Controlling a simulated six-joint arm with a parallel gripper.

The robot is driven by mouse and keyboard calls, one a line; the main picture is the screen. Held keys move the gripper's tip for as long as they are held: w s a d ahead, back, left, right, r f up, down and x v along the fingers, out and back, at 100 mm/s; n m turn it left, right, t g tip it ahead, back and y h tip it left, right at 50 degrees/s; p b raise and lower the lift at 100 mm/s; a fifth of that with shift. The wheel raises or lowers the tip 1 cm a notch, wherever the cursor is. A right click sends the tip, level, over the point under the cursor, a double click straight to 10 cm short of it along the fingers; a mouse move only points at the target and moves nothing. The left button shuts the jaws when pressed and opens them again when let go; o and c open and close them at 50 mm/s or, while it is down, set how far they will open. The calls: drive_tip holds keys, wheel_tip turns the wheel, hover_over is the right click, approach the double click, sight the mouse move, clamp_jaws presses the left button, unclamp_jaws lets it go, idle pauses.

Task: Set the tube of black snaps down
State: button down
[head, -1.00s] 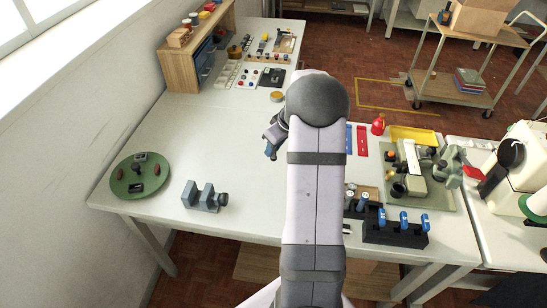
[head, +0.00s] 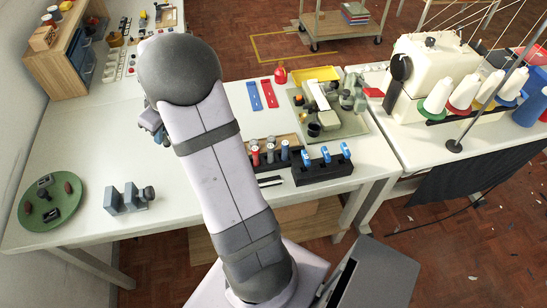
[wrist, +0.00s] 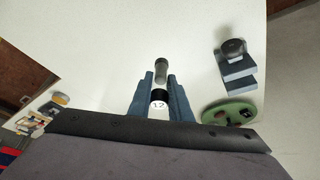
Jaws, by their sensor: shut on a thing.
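The tube of black snaps (wrist: 160,72) is between the two blue-grey fingers of my gripper (wrist: 161,85) in the wrist view. It looks clear with a dark far end, and a black cap with a white numbered label faces the camera. The gripper is shut on it. In the head view my gripper (head: 155,122) is over the left part of the white table, partly covered by my arm, and I cannot make out the tube there. The frames do not show clearly whether the tube touches the table.
A grey notched block (head: 127,198) and a green round tray (head: 50,203) with small parts stand at the table's front left. A wooden rack (head: 290,139) of capped tubes and a black holder (head: 322,170) with blue-topped tools stand right of my arm. The left-middle table is bare.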

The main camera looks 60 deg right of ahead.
drive_tip(key=shift+m, duration=0.7)
drive_tip(key=s+a, duration=0.1)
drive_tip(key=a, duration=0.3)
drive_tip(key=s+a+f, duration=0.1)
drive_tip(key=a, duration=0.4)
drive_tip(key=s+a, duration=0.2)
drive_tip(key=a, duration=0.2)
drive_tip(key=shift+a+f, duration=0.2)
drive_tip(key=shift+s+a+h, duration=0.15)
drive_tip(key=shift+s+h, duration=0.1)
drive_tip(key=shift+h, duration=0.05)
drive_tip(key=s+d+f+m+h, duration=0.1)
drive_tip(key=s+d+m, duration=0.2)
drive_tip(key=d, duration=0.6)
drive_tip(key=s+d+f+m+h, duration=0.1)
drive_tip(key=s+d+m, duration=0.2)
drive_tip(key=d, duration=0.5)
wheel_tip(320, 180, up, 5)
drive_tip(key=m+g, duration=0.8)
drive_tip(key=m, duration=1.5)
hover_over(298, 157)
drive_tip(key=shift+w+f+p, duration=0.1)
drive_tip(key=shift+f+p, duration=1.4)
drive_tip(key=shift+f, duration=3.45)
